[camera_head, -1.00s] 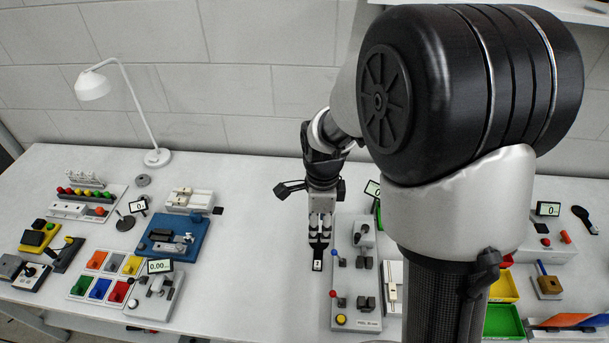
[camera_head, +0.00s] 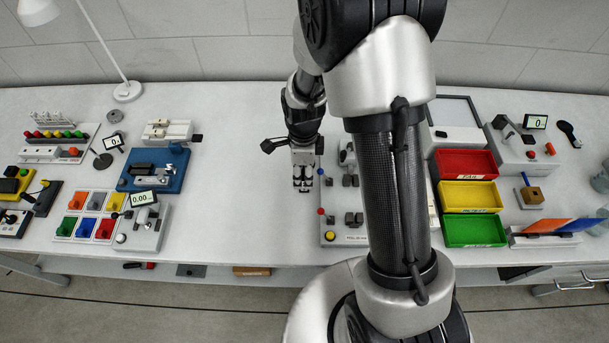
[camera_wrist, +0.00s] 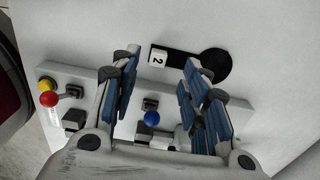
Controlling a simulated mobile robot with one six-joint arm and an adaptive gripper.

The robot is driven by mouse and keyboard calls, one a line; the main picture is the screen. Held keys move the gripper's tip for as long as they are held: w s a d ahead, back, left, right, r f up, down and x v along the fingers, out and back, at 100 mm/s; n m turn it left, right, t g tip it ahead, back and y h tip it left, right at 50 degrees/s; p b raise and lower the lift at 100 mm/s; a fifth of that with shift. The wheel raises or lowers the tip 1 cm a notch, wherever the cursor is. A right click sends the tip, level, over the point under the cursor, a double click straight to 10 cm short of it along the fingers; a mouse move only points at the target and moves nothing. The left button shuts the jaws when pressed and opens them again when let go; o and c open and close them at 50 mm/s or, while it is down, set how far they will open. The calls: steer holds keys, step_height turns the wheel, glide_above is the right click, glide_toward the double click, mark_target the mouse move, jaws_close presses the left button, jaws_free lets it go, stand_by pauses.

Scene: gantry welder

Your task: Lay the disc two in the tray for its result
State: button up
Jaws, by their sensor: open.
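Disc two, a black disc (camera_wrist: 215,65) with a black handle and a white tag marked 2, shows in the wrist view on the pale table beside a grey fixture. In the head view it is hidden or too small to make out at my gripper. My gripper (camera_head: 303,187) points down just left of the fixture. Its blue-padded fingers (camera_wrist: 160,62) are open in the wrist view, with the tag in the gap between the fingertips as seen there. The red tray (camera_head: 467,163), yellow tray (camera_head: 468,194) and green tray (camera_head: 470,229) stand in a column at right; their labels are hard to read.
The fixture (camera_head: 340,222) has a blue knob, a red knob and a yellow button close to my gripper. A blue device (camera_head: 152,170) and colored bins (camera_head: 90,215) stand left. My arm hides the table between fixture and trays. The table left of my gripper is clear.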

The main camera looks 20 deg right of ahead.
step_height(320, 180, down, 5)
steer(key=shift+s+r+b, duration=0.1)
steer(key=shift+b, duration=0.8)
steer(key=shift+c, duration=0.2)
steer(key=c, duration=0.9)
steer(key=shift+c, duration=0.2)
steer(key=shift+r, duration=0.1)
step_height(320, 180, up, 20)
steer(key=p, duration=0.6)
